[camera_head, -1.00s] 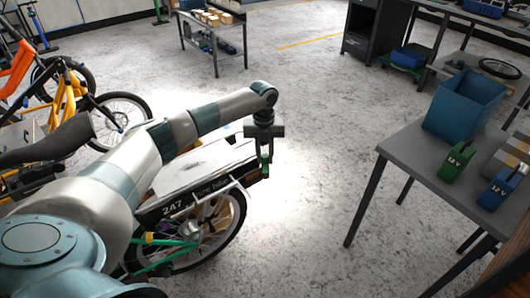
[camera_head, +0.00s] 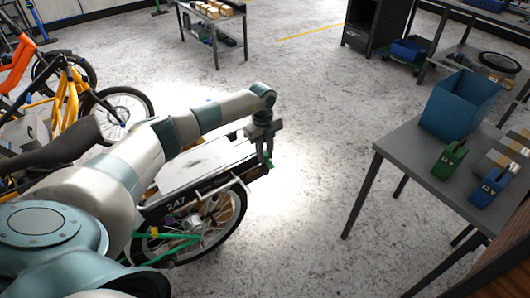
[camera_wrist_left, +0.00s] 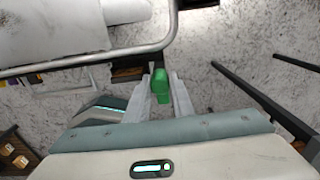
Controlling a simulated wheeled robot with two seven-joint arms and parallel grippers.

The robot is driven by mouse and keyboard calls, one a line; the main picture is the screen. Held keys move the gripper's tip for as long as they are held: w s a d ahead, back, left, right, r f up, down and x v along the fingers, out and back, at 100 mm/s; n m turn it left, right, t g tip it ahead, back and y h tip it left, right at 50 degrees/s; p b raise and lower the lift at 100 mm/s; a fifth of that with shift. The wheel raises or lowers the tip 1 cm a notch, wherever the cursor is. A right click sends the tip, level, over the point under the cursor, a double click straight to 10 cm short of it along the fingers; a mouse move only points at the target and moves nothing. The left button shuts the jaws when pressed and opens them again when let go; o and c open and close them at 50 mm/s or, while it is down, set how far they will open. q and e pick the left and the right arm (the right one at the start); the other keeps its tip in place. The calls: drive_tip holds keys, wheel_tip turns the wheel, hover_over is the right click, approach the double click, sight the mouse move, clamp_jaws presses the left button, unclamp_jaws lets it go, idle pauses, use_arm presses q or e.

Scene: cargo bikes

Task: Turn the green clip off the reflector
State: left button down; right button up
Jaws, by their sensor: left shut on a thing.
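My left gripper (camera_head: 265,158) is at the rear end of a cargo bike's carrier (camera_head: 205,165). In the left wrist view the gripper (camera_wrist_left: 161,95) has both fingers closed on the green clip (camera_wrist_left: 161,82). The clip sits beside the carrier's bent metal tube (camera_wrist_left: 110,54) and a dark bar end (camera_wrist_left: 128,73). I cannot make out the reflector clearly, nor whether the clip still touches it. My right gripper is not in view.
A grey table (camera_head: 405,155) on the right holds a blue bin (camera_head: 459,105), a green battery block (camera_head: 449,160) and a blue one (camera_head: 488,190). Other bikes stand at the left. The floor between carrier and table is clear.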

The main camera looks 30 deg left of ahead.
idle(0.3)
use_arm(q)
drive_tip(key=c, duration=1.5)
unclamp_jaws()
drive_tip(key=shift+c, duration=0.2)
drive_tip(key=shift+r, duration=0.15)
wheel_tip(320, 180, up, 17)
drive_tip(key=b, duration=0.1)
drive_tip(key=shift+s+a+b, duration=0.15)
drive_tip(key=shift+a+b, duration=0.2)
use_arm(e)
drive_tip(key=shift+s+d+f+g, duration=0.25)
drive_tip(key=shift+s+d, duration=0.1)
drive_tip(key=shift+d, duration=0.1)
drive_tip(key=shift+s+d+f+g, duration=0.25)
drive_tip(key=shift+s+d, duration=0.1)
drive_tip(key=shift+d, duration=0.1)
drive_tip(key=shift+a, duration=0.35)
